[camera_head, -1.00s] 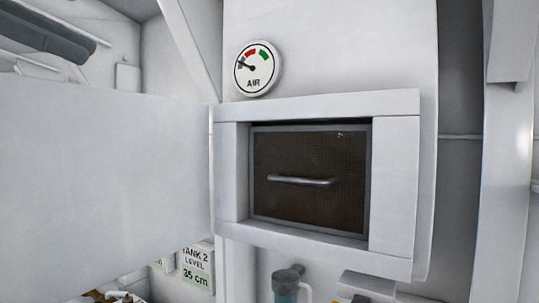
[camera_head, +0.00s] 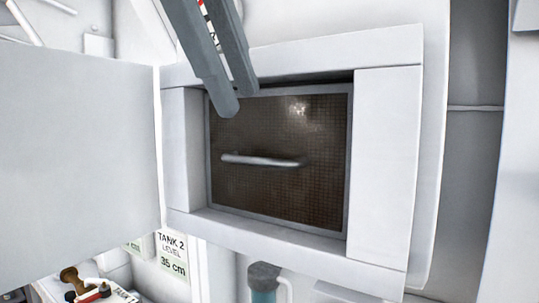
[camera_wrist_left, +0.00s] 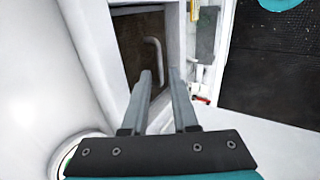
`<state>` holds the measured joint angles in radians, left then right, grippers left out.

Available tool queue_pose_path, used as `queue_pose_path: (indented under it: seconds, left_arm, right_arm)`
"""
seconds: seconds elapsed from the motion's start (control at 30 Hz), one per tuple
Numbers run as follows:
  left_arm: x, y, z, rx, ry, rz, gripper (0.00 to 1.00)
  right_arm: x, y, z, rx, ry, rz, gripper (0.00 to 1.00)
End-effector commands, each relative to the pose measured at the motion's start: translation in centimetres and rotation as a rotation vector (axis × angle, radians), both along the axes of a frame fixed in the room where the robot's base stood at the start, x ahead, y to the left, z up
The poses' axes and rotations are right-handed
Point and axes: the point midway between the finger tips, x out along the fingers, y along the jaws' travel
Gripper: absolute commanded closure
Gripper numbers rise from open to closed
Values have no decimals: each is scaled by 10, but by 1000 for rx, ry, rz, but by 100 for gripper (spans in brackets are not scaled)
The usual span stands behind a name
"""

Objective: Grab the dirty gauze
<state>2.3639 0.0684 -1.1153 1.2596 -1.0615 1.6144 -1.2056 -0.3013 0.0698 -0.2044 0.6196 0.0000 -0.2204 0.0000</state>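The dirty gauze (camera_head: 270,190) is a brown, stained mesh panel in a grey frame, with a metal bar handle (camera_head: 263,160) across it. It sits inside the white recessed housing (camera_head: 385,150). In the left wrist view the gauze (camera_wrist_left: 129,50) and its upright-looking handle (camera_wrist_left: 153,52) show beyond the fingers. My left gripper (camera_head: 238,98) is in front of the upper left of the gauze, above the handle and apart from it. Its fingers (camera_wrist_left: 160,74) are spread with nothing between them. My right gripper is not in view.
An open white door (camera_head: 75,160) stands left of the housing. A gauge (camera_wrist_left: 66,156) shows partly in the left wrist view. Below are a TANK 2 sign (camera_head: 173,252), a grey-topped teal bottle (camera_head: 264,280) and a stamp-like brown-handled object (camera_head: 72,278).

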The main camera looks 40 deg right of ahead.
Motion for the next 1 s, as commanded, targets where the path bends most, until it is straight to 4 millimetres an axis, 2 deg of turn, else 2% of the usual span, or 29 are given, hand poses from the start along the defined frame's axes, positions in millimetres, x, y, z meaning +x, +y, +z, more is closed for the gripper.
queue_pose_path:
  seconds: [0.1,0.33,0.6,0.87,1.0]
  left_arm:
    - [3,-8,-13,1,1,-1,73]
    - [4,-18,-27,1,1,-1,73]
    - [8,-39,-57,1,1,-1,73]
    - [9,-41,-60,-2,2,1,73]
    - [9,-41,-60,-2,2,1,85]
  right_arm:
    - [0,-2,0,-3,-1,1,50]
    - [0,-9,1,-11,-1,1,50]
    - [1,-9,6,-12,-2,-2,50]
    - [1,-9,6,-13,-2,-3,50]
    - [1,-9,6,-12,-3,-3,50]
